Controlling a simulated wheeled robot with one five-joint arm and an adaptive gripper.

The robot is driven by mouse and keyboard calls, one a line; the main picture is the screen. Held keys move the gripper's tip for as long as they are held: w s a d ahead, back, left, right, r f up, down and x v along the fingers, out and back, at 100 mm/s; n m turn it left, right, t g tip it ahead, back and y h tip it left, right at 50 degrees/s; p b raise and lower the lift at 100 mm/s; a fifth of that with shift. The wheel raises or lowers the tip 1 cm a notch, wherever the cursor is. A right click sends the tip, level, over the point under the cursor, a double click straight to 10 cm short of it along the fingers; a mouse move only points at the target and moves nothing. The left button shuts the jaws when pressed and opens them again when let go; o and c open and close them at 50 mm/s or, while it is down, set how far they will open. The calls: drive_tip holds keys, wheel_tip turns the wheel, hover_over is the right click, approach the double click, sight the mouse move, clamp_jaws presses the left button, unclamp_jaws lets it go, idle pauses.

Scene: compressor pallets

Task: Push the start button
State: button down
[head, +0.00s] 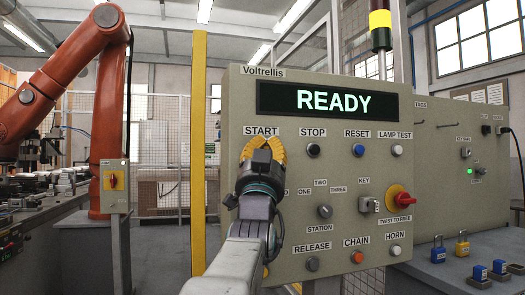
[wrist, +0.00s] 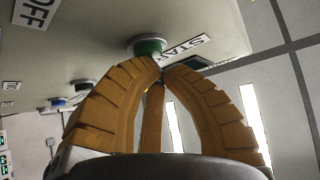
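The grey control panel (head: 340,160) faces me, with a lit READY display (head: 326,101) at its top. The START label (head: 261,131) is at its upper left. The start button is hidden in the head view behind my gripper (head: 263,150). In the wrist view the green start button (wrist: 149,46) sits beside its label (wrist: 188,46). My gripper's ribbed yellow-orange fingers (wrist: 161,70) curve together, tips meeting, with nothing seen between them. The tips are just below the green button in the picture; I cannot tell whether they touch it.
The black stop button (head: 313,150), blue reset button (head: 357,150) and white lamp test button (head: 397,151) are in the same row. A red twist knob (head: 402,198) sticks out lower right. A yellow post (head: 198,150) stands left of the panel. Padlocks (head: 462,244) lie at right.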

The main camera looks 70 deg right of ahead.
drive_tip(key=shift+b, duration=0.3)
drive_tip(key=shift+s+a+b, duration=0.4)
drive_tip(key=shift+a+b, duration=0.35)
drive_tip(key=shift+b, duration=0.1)
idle(1.2)
